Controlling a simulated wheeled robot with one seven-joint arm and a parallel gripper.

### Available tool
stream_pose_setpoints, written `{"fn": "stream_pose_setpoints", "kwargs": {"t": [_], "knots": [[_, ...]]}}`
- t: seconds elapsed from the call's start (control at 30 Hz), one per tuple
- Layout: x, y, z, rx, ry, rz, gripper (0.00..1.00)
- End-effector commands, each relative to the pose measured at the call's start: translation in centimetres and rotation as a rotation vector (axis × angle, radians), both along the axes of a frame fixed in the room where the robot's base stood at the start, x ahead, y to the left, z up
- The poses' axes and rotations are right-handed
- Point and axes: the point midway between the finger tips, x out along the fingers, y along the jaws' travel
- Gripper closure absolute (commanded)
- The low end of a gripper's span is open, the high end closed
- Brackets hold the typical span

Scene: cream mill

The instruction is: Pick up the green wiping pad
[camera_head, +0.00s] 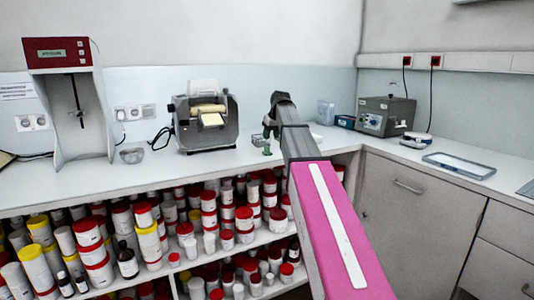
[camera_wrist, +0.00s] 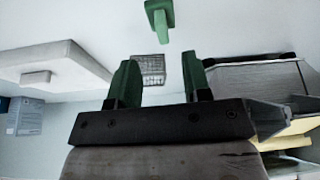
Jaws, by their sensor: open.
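The green wiping pad (camera_wrist: 160,18) appears at the top of the wrist view, which is upside down. It looks like a wide base with a narrower upright part. In the head view a small green piece (camera_head: 267,150), likely the pad, stands on the white counter just below my gripper. My gripper (camera_wrist: 158,80) is open, with its two green fingers apart and nothing between them. In the head view my gripper (camera_head: 268,130) is over the counter, partly hidden by my arm. The pad lies beyond the fingertips, apart from them.
A grey roller mill (camera_head: 205,125) stands left of my gripper. A clear container (camera_head: 326,112) and a grey device (camera_head: 385,116) stand right. Shelves of jars (camera_head: 225,225) are below the counter.

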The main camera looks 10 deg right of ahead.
Motion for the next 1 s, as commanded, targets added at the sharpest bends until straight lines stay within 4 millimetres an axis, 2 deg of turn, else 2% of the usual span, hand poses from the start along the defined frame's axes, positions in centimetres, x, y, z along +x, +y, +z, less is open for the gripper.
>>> {"fn": "stream_pose_setpoints", "kwargs": {"t": [0.1, 0.37, 0.63, 0.9, 0.93, 1.0], "knots": [[0.6, 0.3, -1.6, 0.000, 0.000, 0.000, 0.55], [1.3, 0.7, -3.1, 0.000, 0.000, -0.001, 0.55], [2.6, 1.5, -6.4, 0.000, 0.000, -0.001, 0.55], [2.8, 1.6, -6.9, 0.000, 0.000, -0.001, 0.55], [2.8, 1.6, -6.9, 0.000, 0.000, -0.001, 0.59], [2.8, 1.6, -6.9, 0.000, 0.000, -0.001, 0.81]]}}
